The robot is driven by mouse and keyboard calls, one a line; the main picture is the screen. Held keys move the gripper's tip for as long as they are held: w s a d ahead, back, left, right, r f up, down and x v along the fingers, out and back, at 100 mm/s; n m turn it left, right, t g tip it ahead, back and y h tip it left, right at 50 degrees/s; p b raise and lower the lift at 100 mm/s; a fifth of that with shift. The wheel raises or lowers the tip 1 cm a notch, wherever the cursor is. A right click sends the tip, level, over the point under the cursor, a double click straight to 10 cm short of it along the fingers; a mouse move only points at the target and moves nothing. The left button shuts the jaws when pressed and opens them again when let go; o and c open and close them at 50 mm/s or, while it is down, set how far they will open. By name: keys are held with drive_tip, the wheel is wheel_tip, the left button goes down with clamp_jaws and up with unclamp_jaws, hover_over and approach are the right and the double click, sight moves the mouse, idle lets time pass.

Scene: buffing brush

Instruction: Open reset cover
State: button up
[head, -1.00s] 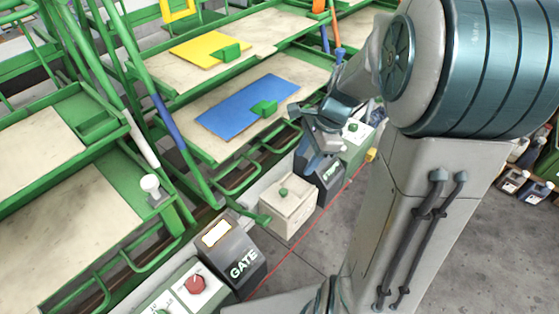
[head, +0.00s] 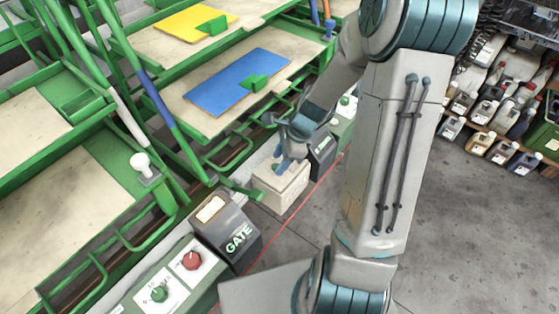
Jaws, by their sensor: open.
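A cream box (head: 279,191) with a lid-like top stands in the row of controls, left of my arm. No label reading "reset" is legible, so I cannot tell for sure that this is the reset cover. My gripper (head: 282,164) is open, pointing down at the top of the box, with its blue-grey fingers around or just above the place of the green knob. The fingers and hand hide most of the knob. I cannot tell whether they touch it. The top of the box looks closed.
A dark GATE box (head: 228,227) stands to the left, beyond it a panel with a red knob (head: 191,260) and a green knob (head: 159,292). Another dark labelled box (head: 322,152) is close right. Green racks with a blue sheet (head: 235,84) stand behind. Bottles fill the right shelves.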

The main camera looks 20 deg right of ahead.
drive_tip(key=shift+a+f, duration=0.25)
drive_tip(key=shift+f, duration=0.25)
clamp_jaws()
drive_tip(key=shift+w+d+p, duration=0.15)
drive_tip(key=shift+w+d, duration=0.7)
drive_tip(key=shift+d, duration=0.25)
drive_tip(key=shift+w+d+p, duration=0.15)
drive_tip(key=shift+w+d, duration=0.65)
drive_tip(key=shift+d, duration=0.3)
unclamp_jaws()
